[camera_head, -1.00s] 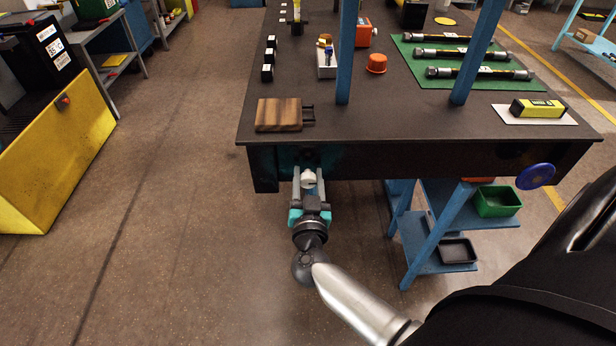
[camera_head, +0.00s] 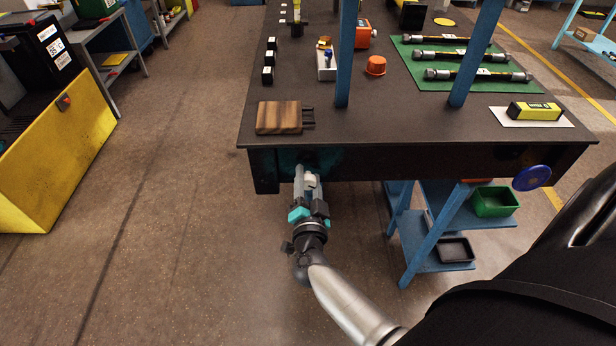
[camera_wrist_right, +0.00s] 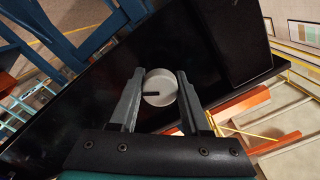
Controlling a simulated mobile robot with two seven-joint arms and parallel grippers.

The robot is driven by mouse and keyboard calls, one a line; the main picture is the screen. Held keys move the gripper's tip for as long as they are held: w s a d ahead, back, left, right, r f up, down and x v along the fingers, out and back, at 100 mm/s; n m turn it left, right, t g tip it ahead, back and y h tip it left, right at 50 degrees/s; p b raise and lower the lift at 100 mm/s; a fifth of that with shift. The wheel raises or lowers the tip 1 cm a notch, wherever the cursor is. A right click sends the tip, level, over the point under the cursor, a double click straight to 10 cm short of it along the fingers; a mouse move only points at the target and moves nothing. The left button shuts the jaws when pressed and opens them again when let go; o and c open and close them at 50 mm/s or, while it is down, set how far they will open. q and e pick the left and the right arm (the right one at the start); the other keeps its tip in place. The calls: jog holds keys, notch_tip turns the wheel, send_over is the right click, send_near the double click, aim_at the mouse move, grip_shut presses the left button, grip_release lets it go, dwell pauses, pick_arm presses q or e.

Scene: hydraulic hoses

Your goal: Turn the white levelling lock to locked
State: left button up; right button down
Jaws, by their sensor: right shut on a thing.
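The white levelling lock (camera_wrist_right: 160,88) is a round white knob with a dark pointer line, on the dark front face of the workbench. In the right wrist view it sits between the fingers of my right gripper (camera_wrist_right: 158,92), which is shut on it. The pointer line runs from the knob's middle towards the left finger. In the head view the lock (camera_head: 310,180) shows only as a small white patch between the fingertips of my right gripper (camera_head: 307,178), under the bench's front edge. Any lock markings are not readable. My left gripper is not in view.
The workbench (camera_head: 400,130) carries a wooden block (camera_head: 279,117), an orange cap (camera_head: 375,65), hoses on a green mat (camera_head: 420,76) and a yellow level (camera_head: 535,111). A blue round knob (camera_head: 532,177) is at the bench's right front.

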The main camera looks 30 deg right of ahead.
jog(key=m, duration=0.4)
jog(key=shift+f+m, duration=0.1)
jog(key=shift+m, duration=0.3)
jog(key=m+b, duration=0.1)
jog(key=m, duration=0.3)
jog(key=shift+m, duration=1.6)
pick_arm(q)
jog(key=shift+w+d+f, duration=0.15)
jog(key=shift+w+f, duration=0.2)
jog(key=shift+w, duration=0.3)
